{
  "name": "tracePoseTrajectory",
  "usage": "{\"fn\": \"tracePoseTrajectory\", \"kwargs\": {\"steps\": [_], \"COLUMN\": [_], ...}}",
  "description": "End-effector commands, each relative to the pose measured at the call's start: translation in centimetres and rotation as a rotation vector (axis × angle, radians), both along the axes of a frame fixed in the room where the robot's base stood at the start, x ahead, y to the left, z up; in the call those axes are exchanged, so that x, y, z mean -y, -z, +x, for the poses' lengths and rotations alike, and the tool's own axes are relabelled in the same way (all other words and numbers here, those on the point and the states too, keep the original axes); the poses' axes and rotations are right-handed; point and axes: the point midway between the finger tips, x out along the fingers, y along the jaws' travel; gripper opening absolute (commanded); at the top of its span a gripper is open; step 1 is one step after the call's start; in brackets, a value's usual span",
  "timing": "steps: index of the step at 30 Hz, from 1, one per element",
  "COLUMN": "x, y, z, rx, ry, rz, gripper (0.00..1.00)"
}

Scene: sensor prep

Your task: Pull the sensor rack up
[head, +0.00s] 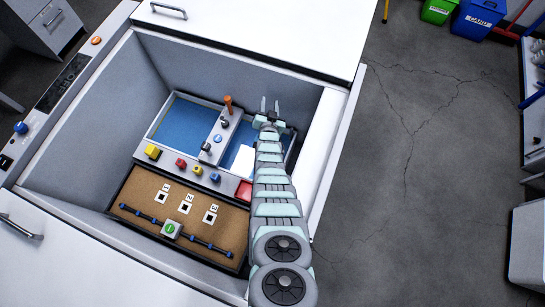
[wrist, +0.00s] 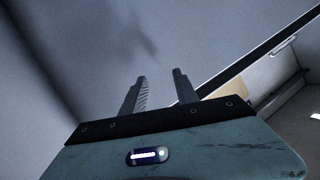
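My gripper (head: 270,106) is at the right part of the open bay, over the far right corner of a grey blue-floored tray. Its two fingers stand apart with nothing between them; the wrist view also shows the empty gap (wrist: 160,84), against a plain grey wall. A grey bar unit (head: 219,136) with an upright orange handle (head: 228,104) and dark knobs crosses the tray, left of my gripper and apart from it. I cannot tell for sure which part is the sensor rack. My arm hides part of the tray's right side.
The bay's grey walls (head: 85,120) surround the tray. A front strip (head: 190,165) carries yellow, red and blue pieces. A brown board (head: 150,190) with numbered markers and a green button (head: 170,229) lies nearer. A white lid (head: 270,30) borders the far side.

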Motion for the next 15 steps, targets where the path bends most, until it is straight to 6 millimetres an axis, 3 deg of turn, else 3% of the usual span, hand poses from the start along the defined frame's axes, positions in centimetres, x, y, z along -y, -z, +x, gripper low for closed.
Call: {"fn": "tracePoseTrajectory", "kwargs": {"steps": [1,3,6,10,15], "x": [-0.1,-0.3,-0.2,0.3,1.3], "y": [3.8,7.5,11.3,14.7,16.2], "z": [0.0,-1.1,-3.5,-7.8,-12.1], "rx": [-0.093,-0.233,-0.415,-0.620,-0.783], "ry": [-0.006,-0.013,-0.016,-0.007,0.010], "rz": [0.014,0.034,0.054,0.067,0.071], "gripper": [0.36,0.36,0.36,0.36,0.36]}}
